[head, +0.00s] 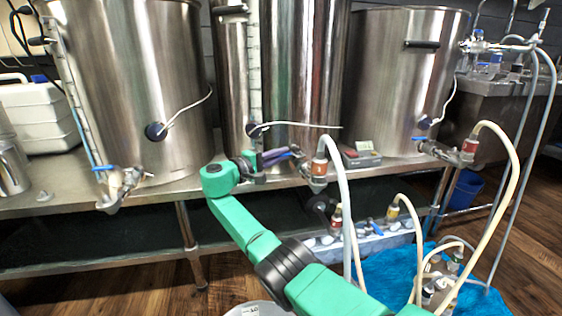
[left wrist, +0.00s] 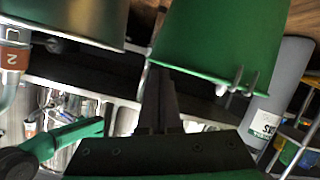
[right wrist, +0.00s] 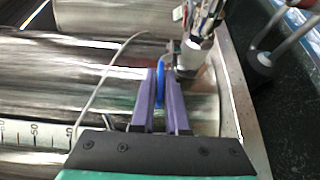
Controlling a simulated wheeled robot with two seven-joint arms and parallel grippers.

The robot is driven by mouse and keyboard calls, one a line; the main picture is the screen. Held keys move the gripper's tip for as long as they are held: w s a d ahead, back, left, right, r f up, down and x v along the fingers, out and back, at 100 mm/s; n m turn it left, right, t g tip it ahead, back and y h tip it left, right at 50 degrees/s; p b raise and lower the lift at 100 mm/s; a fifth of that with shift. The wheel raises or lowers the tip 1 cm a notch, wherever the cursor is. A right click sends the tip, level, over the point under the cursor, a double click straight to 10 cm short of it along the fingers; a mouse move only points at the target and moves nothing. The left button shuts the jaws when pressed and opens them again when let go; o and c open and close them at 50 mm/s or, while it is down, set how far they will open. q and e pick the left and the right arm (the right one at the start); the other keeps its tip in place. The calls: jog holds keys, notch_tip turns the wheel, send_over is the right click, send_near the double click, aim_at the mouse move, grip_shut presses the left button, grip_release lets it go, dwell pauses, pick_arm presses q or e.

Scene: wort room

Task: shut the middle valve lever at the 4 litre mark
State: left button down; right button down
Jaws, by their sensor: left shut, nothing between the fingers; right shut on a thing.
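The middle steel kettle (head: 300,65) has an upright sight scale (head: 253,60) on its front; its marks are too small to read in the head view. Its valve (head: 318,170), low on the front, has a pale hose attached. My right gripper (head: 283,156) reaches this valve from the left. In the right wrist view its purple fingers (right wrist: 162,84) are shut around the blue valve lever (right wrist: 160,78). Part of the scale (right wrist: 30,133) shows there, without a clear liquid level. My left gripper (left wrist: 160,80) is shut and empty, away from the valve, seen only in the left wrist view.
Left (head: 130,80) and right (head: 400,80) kettles with blue-levered valves flank the middle one on the steel bench. A small device (head: 361,156) sits just right of the middle valve. Hoses hang in front at right, above a blue cloth (head: 390,268).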

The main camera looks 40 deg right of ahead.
dwell(0.3)
jog(key=c, duration=0.9)
grip_release()
jog(key=a+p, duration=0.2)
jog(key=a, duration=1.2)
jog(key=shift+a+p, duration=0.35)
